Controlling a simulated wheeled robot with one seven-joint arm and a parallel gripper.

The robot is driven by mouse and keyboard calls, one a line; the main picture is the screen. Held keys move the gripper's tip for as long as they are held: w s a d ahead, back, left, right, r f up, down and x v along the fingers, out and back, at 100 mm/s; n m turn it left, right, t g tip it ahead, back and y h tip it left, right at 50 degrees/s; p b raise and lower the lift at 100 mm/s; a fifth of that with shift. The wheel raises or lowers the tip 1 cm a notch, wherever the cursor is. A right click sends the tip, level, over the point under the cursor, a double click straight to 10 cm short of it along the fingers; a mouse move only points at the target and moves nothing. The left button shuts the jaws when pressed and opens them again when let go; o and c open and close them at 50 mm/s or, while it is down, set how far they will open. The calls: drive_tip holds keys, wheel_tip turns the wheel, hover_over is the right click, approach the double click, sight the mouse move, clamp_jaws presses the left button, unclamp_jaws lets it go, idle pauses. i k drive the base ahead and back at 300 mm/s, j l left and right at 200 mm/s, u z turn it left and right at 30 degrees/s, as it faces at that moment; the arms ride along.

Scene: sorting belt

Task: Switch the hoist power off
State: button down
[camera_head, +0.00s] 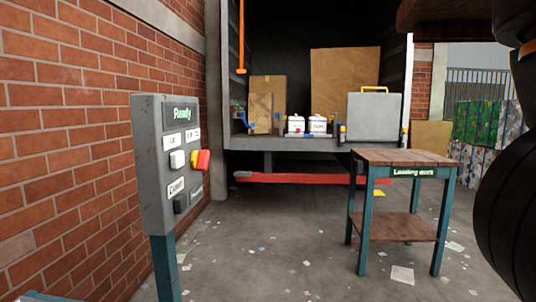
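A grey control box (153,166) stands on a teal post (165,266) at the left, in front of the brick wall. Its lit display (182,114) reads "Ready" in green. Below are a label reading "Up" (172,142) and a pale button (177,159). Lower down are a "Down" label (176,188) and a dark button (181,204). My gripper is not in view.
A wooden-topped table marked "Loading dock" (414,172) stands at the right. Behind is an open cargo bay with cardboard boxes (345,82), white containers (317,125) and a grey case (374,117). The littered floor between box and table is mostly free. A dark round shape blocks the right edge.

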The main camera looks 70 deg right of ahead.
sight(199, 159)
drive_tip(key=k+j+z, duration=0.15)
drive_tip(key=z, duration=0.95)
